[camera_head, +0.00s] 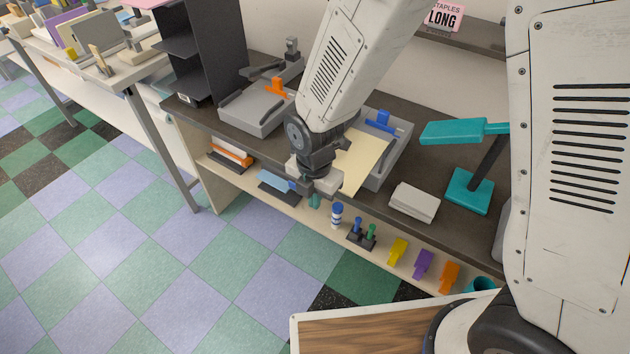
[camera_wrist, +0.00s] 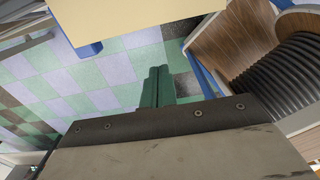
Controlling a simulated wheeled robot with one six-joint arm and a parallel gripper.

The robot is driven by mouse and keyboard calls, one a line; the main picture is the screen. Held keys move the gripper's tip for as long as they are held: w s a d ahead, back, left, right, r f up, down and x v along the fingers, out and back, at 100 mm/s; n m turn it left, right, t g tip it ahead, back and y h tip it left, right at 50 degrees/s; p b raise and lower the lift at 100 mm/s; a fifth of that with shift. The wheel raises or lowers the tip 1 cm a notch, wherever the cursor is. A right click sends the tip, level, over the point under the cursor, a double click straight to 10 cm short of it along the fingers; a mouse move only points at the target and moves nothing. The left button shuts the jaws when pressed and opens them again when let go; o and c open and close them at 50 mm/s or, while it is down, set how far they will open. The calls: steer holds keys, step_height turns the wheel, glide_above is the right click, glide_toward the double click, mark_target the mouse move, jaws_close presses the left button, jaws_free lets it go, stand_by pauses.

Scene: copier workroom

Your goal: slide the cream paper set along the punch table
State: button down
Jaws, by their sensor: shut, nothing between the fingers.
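The cream paper set (camera_head: 366,160) lies on the punch table (camera_head: 400,222), against a grey punch with a blue handle (camera_head: 385,122). My arm hides its left part. My gripper (camera_head: 315,202) is at the front edge of the table, just left of the paper's near end. Its green fingers are together and empty in the wrist view (camera_wrist: 157,88), with floor behind them. I cannot tell whether they touch the paper.
A grey punch with an orange lever (camera_head: 258,104) stands left. A lower shelf holds a blue-and-white bottle (camera_head: 336,215) and coloured clips (camera_head: 423,264). Open tiled floor lies in front.

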mark_target(348, 157)
steer(key=shift+w+d+r, duration=0.1)
steer(key=shift+w+d, duration=0.5)
steer(key=shift+w, duration=0.2)
steer(key=shift+w+d, duration=0.6)
steer(key=shift+w, duration=0.15)
steer(key=w+d, duration=0.1)
steer(key=w, duration=0.1)
steer(key=w+d, duration=0.1)
steer(key=d, duration=0.1)
steer(key=shift+w, duration=0.35)
steer(key=shift+a, duration=0.1)
steer(key=shift+s, duration=0.1)
